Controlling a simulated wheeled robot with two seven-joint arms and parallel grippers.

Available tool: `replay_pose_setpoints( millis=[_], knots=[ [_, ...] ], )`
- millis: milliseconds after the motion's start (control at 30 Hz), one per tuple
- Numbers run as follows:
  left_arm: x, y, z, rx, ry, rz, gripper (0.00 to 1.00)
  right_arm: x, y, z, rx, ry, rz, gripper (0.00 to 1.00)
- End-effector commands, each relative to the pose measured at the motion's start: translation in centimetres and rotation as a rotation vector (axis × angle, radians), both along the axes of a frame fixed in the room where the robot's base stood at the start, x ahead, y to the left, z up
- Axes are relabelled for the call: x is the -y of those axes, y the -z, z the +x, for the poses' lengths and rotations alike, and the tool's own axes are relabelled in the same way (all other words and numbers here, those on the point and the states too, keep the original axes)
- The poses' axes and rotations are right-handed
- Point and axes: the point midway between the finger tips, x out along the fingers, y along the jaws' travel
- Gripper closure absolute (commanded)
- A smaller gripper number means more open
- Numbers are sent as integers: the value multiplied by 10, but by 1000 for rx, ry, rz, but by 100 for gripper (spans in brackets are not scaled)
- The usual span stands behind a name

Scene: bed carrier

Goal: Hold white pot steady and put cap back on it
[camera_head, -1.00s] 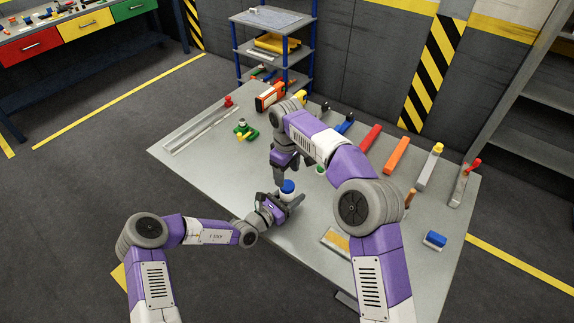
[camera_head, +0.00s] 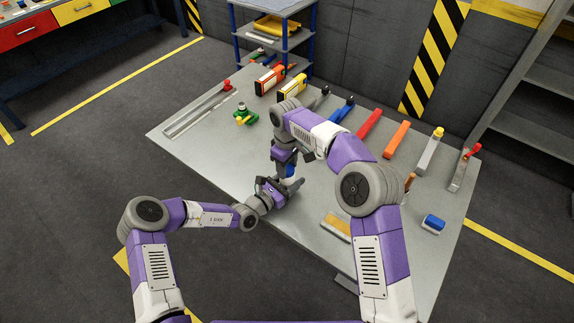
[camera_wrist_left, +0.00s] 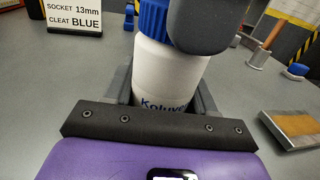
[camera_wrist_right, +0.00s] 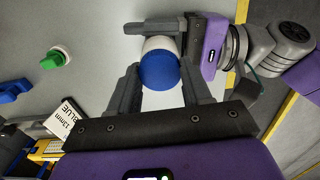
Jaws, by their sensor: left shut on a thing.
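The white pot (camera_wrist_left: 165,75) stands upright with dark lettering on its side, and the ribbed blue cap (camera_wrist_left: 152,18) sits on its top. My left gripper (camera_head: 280,188) is shut around the pot's body from the side. My right gripper (camera_wrist_right: 160,75) points down from above, one finger on each side of the blue cap (camera_wrist_right: 159,69). The fingers lie at or very close to the cap's edge; I cannot tell whether they press on it. One right finger partly covers the cap in the left wrist view.
A green and white round piece (camera_wrist_right: 57,57) lies on the grey table near the pot. A sign (camera_wrist_left: 73,15) stands behind.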

Motion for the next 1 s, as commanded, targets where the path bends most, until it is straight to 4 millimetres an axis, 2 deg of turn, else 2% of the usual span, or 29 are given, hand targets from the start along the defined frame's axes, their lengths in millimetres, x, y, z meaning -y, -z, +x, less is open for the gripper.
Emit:
replay_pose_setpoints(
  millis=[33, 100, 300, 333, 500, 833, 1000],
  knots=[
    [0, 0, 0, -1, 0, 0, 100, 0, 0, 0, 0, 0, 0, 80],
    [0, 0, 0, -1, 0, 0, 100, 0, 0, 0, 0, 0, 0, 89],
    [0, 0, 0, -1, 0, 0, 100, 0, 0, 0, 0, 9, 0, 89],
    [0, 0, 0, -1, 0, 0, 100, 0, 0, 0, 0, 8, 0, 48],
    [0, 0, 0, -1, 0, 0, 100, 0, 0, 0, 0, 8, 0, 23],
    [0, 0, 0, -1, 0, 0, 100, 0, -3, 0, 1, 8, 0, 23],
    [0, 0, 0, -1, 0, 0, 100, -1, -26, 1, 4, 8, 2, 23]
  ],
)
